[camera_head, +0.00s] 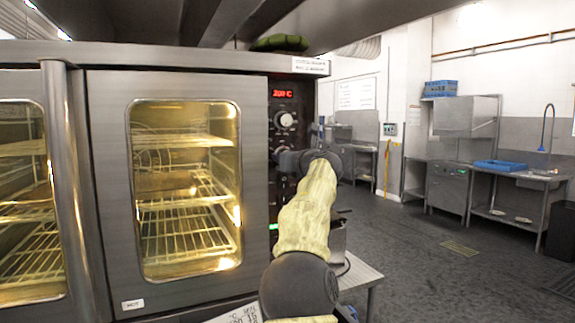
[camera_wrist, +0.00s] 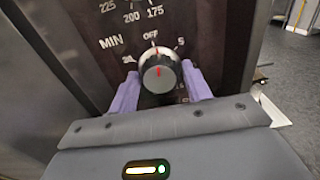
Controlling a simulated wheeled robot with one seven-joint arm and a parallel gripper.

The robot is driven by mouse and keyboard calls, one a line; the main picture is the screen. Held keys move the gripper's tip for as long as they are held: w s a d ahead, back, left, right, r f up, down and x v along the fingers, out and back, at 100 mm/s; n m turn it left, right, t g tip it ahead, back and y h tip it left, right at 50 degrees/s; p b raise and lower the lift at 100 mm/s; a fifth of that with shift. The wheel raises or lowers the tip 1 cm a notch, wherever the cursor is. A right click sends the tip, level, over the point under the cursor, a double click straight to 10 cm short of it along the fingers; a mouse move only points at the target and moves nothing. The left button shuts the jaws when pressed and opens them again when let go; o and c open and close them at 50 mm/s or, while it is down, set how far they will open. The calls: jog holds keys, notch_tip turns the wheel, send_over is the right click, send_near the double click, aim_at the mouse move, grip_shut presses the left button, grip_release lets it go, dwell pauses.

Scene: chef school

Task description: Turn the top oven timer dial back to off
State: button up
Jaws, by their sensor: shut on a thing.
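The timer dial (camera_wrist: 159,74) is a round knob with a silver rim and a red mark on its face. It sits on the dark oven panel below the printed words MIN and OFF. The red mark points up, roughly toward OFF; I cannot tell whether it lines up exactly. My gripper (camera_wrist: 160,88) is shut on the dial, one purple finger at each side. In the head view my gripper (camera_head: 290,160) is at the oven's control panel and covers this dial. The oven (camera_head: 105,200) has a lit glass door showing wire racks.
Another dial (camera_head: 286,119) is just above my gripper, under a red temperature display (camera_head: 283,93). A low metal table (camera_head: 360,275) stands beside the oven. Steel counters and a blue rack (camera_head: 498,165) are at the far right. The floor (camera_head: 420,250) between is clear.

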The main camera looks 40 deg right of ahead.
jog(key=shift+f+n+b, duration=0.3)
jog(key=shift+n+b, duration=0.1)
jog(key=shift+n, duration=0.5)
jog(key=shift+r+n, duration=0.1)
jog(key=shift+n, duration=0.2)
jog(key=shift+r, duration=0.15)
jog(key=o, duration=0.7)
jog(key=shift+o, duration=0.2)
jog(key=shift+s+a, duration=0.1)
jog(key=b+v, duration=0.6)
jog(key=v, duration=1.1)
jog(key=shift+s+b, duration=0.15)
jog(key=shift+b, duration=0.2)
